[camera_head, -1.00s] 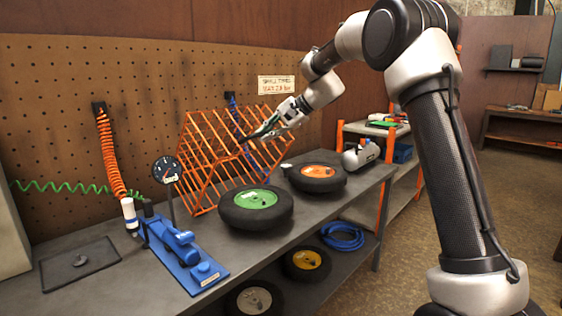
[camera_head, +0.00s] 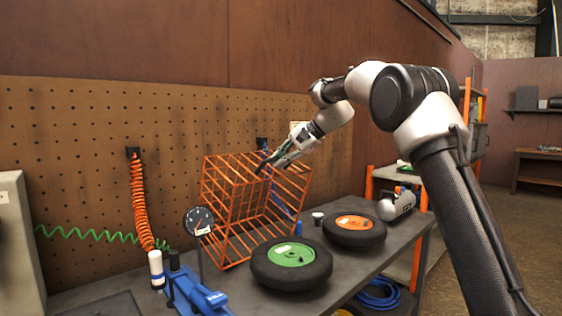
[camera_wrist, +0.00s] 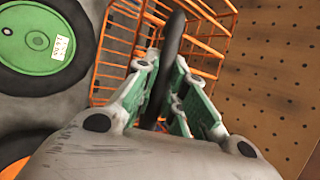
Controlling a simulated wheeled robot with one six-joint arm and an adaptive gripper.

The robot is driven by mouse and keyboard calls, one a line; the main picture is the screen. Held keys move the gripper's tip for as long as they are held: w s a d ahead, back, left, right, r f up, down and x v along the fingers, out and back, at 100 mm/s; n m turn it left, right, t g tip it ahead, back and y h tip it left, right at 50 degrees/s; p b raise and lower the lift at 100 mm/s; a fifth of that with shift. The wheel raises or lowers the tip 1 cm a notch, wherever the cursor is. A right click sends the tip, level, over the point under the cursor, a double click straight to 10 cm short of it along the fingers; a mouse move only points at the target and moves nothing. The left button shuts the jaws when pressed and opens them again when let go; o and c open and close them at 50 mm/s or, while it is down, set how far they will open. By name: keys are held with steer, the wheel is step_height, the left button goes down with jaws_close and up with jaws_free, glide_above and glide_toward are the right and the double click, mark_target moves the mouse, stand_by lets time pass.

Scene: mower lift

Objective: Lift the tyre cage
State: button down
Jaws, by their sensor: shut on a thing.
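The orange wire tyre cage (camera_head: 228,184) stands on the workbench against the pegboard, behind the green-hubbed wheel. I cannot tell whether its whole base touches the bench. My gripper (camera_head: 268,164) is at the cage's upper front edge. In the wrist view my gripper (camera_wrist: 163,90) is shut on a dark, thick bar (camera_wrist: 173,38), which looks like a handle of the cage. The orange cage bars (camera_wrist: 206,43) show behind and beside it. The fingers hide part of the bar.
A green-hubbed wheel (camera_head: 291,275) and an orange-hubbed wheel (camera_head: 355,231) lie on the bench (camera_head: 398,250) in front and to the right. A gauge (camera_head: 199,221) and an orange coiled hose (camera_head: 140,205) are left of the cage. The pegboard (camera_head: 60,150) is close behind.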

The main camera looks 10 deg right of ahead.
steer(key=c, duration=1.5)
jaws_free()
steer(key=shift+o, duration=0.2)
steer(key=v, duration=1.2)
